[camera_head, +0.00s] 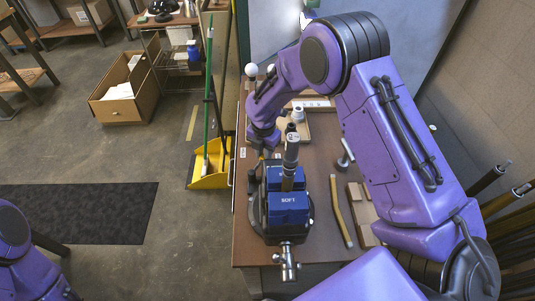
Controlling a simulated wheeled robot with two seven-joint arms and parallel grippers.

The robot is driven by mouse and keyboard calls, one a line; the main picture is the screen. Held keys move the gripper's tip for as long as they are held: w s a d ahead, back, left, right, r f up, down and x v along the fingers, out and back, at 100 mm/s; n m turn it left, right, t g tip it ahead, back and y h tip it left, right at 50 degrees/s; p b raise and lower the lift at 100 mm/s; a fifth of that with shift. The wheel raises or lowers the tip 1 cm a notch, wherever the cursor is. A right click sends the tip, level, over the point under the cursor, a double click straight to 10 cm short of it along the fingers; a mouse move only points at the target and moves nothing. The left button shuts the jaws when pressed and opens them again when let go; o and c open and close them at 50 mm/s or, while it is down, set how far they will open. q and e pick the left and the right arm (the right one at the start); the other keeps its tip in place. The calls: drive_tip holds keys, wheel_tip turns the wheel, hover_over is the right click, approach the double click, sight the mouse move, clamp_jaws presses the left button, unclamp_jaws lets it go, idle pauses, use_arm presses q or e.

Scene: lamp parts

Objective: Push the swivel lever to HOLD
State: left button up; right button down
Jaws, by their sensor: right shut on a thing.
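A bench vise with blue jaw covers marked "SOFT" (288,207) stands at the table's front edge. A dark and grey cylindrical lamp part (291,160) stands upright between its jaws. My right arm reaches over the table from the right and bends down behind the vise. My right gripper (260,165) is low at the vise's back left side, shut on what appears to be the swivel lever by the vise base. The fingertips and lever are small and partly hidden, so the lever's setting and any HOLD mark cannot be read. My left gripper is out of view.
The vise's screw handle (287,262) sticks out at the front. A tray with small parts is behind. A broom and yellow dustpan (208,168) stand left of the table.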

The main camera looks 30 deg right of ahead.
drive_tip(key=n, duration=0.1)
drive_tip(key=w+a+n, duration=0.1)
drive_tip(key=shift+w+a+n, duration=0.1)
drive_tip(key=shift+w+n, duration=0.15)
drive_tip(key=shift+n, duration=0.15)
drive_tip(key=w+a+n, duration=0.1)
drive_tip(key=n, duration=0.1)
drive_tip(key=shift+a+n, duration=0.2)
drive_tip(key=shift+n, duration=0.1)
drive_tip(key=shift+w+a+n+b, duration=0.2)
drive_tip(key=shift+a+n, duration=0.4)
drive_tip(key=shift+n, duration=0.4)
drive_tip(key=shift+w+a+n+b, duration=0.1)
drive_tip(key=shift+w+a+n, duration=0.2)
drive_tip(key=shift+a+n, duration=0.5)
drive_tip(key=shift+d+n, duration=0.1)
drive_tip(key=shift+n, duration=0.2)
drive_tip(key=c, duration=1)
unclamp_jaws()
drive_tip(key=shift+o, duration=0.2)
wheel_tip(320, 180, up, 11)
drive_tip(key=b, duration=0.2)
drive_tip(key=shift+f, duration=0.2)
drive_tip(key=shift+s, duration=0.1)
